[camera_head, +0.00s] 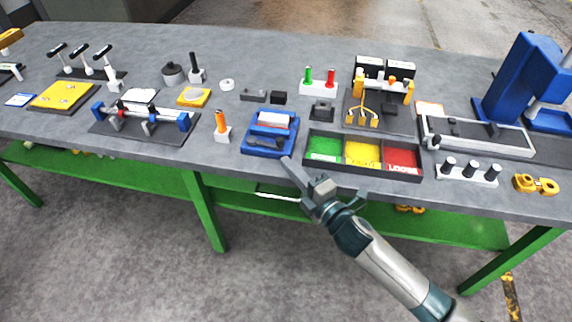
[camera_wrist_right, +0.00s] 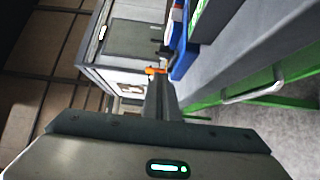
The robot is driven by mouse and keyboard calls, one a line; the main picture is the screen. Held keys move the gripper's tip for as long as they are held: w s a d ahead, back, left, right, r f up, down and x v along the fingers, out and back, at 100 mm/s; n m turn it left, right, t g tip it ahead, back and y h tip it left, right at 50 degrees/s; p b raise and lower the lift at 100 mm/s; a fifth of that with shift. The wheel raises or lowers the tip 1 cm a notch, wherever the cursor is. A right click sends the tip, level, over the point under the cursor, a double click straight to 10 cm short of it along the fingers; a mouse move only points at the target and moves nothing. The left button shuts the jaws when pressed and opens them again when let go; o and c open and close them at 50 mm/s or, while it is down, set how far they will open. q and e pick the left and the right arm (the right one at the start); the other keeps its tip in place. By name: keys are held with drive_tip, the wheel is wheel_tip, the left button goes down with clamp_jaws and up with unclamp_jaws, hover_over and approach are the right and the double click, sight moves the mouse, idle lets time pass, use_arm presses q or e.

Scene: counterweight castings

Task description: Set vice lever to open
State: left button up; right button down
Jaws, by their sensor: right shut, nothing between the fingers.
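A blue fixture (camera_head: 259,148) with a pale block and a dark part at its front stands near the bench's front edge; it looks like a small vice, but I cannot tell for sure. To its left, an orange-handled lever (camera_head: 221,122) stands nearly upright on a small white base. I cannot tell which part is the vice lever or how it is set. My right gripper (camera_head: 288,163) is shut and empty, in front of the bench edge just below the blue fixture. In the right wrist view its closed fingers (camera_wrist_right: 158,92) point toward an orange part. My left gripper is out of view.
A dark tray (camera_head: 363,169) with green, yellow and red compartments is right of the blue fixture. A rod fixture with blue ends (camera_head: 98,110) lies to the left. A grey bench (camera_head: 330,60) carries several more parts. A green shelf (camera_head: 150,178) runs below.

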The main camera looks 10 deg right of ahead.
drive_tip(key=b+v, duration=0.2)
drive_tip(key=v, duration=0.6)
drive_tip(key=shift+d, duration=0.4)
drive_tip(key=shift+w+f, duration=0.1)
